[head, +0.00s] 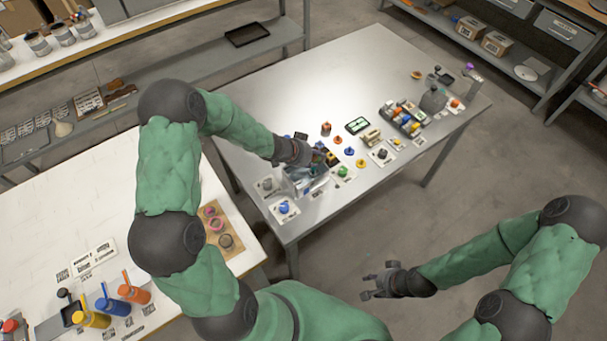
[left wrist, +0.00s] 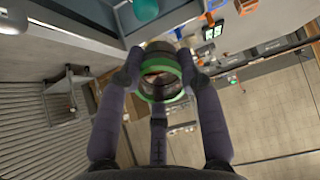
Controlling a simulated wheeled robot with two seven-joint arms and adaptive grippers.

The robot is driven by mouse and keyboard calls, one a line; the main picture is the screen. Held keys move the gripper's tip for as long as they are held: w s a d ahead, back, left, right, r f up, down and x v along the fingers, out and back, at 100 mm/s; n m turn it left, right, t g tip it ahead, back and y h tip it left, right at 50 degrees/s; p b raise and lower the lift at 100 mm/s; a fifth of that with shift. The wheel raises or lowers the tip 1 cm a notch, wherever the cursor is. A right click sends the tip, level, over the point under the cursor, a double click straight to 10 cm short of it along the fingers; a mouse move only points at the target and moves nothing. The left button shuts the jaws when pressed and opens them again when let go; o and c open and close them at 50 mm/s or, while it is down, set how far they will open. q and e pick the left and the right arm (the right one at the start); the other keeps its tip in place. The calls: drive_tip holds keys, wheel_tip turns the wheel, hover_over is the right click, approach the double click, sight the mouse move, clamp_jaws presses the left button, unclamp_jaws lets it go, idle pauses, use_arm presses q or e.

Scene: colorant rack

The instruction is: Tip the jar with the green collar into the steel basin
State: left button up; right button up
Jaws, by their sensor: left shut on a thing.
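In the left wrist view, the jar with the green collar (left wrist: 160,90) sits between the fingers of my left gripper (left wrist: 165,80), which is shut on it. The jar is dark with a bright green band, and I look towards its round end. The wrist picture is strongly rotated, so the jar's exact tilt is unclear. In the head view, my left gripper (head: 318,155) is over the near left part of the steel table, and the jar is mostly hidden there. A grey, basin-like container (head: 303,185) lies just below the gripper. My right gripper (head: 376,284) is open and empty, off the table.
The steel table (head: 300,85) has a clear far left half. Small coloured jars and knobs, a green-framed device (head: 358,125) and a sorted tray (head: 408,120) stand right of the left gripper. A blue-knobbed item (head: 284,208) is near the front corner. A white bench (head: 55,215) holds coloured bottles.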

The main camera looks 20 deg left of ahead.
use_arm(q)
drive_tip(key=shift+w+f+b, duration=0.1)
drive_tip(key=shift+b, duration=0.3)
drive_tip(key=shift+s+t+b, duration=0.2)
drive_tip(key=shift+t+b, duration=0.2)
drive_tip(key=shift+b, duration=0.2)
drive_tip(key=shift+w+a+b, duration=0.1)
drive_tip(key=shift+b, duration=0.5)
drive_tip(key=shift+r+t+h+b, duration=0.2)
drive_tip(key=shift+t+h+b, duration=0.45)
drive_tip(key=shift+b, duration=1.6)
drive_tip(key=shift+s+f+t+h+b, duration=0.15)
drive_tip(key=shift+f+t+b, duration=0.25)
drive_tip(key=shift+b, duration=1.25)
drive_tip(key=shift+s+f+t+h+b, duration=0.1)
drive_tip(key=shift+f+t+h+b, duration=0.2)
drive_tip(key=shift+b, duration=1.3)
drive_tip(key=shift+a+r+t, duration=0.1)
drive_tip(key=shift+r+t, duration=0.15)
drive_tip(key=shift+r, duration=0.2)
drive_tip(key=shift+s+r+t+h+b, duration=0.1)
drive_tip(key=shift+r+t+h+b, duration=0.35)
drive_tip(key=shift+r, duration=0.8)
